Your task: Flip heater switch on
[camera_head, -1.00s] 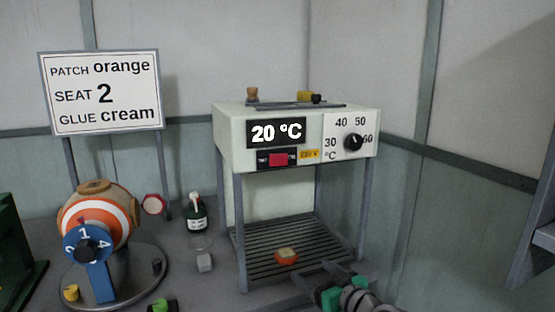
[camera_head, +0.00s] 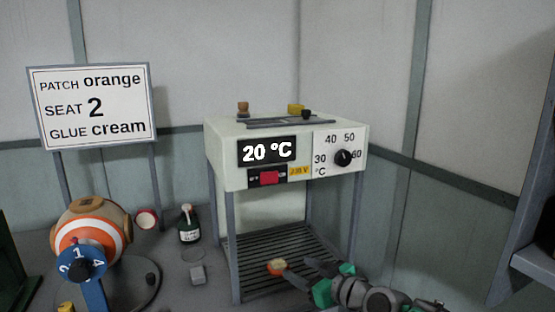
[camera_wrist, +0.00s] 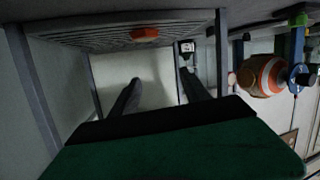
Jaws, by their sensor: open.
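The heater (camera_head: 225,160) is a pale box on grey legs at the centre of the head view. Its display reads 20 °C. The red heater switch (camera_head: 269,177) sits in a dark slot below the display; its on or off position is too small to read for certain. A black dial (camera_head: 343,158) is on the right of the front. My gripper (camera_head: 297,268) is open and empty, low in front of the heater's legs, below and right of the switch. Its two spread fingers show in the wrist view (camera_wrist: 160,78); the switch does not.
An orange patch (camera_head: 277,266) lies on the slatted rack (camera_head: 250,247) under the heater, close to my fingers. A shelf (camera_head: 535,262) juts in at right.

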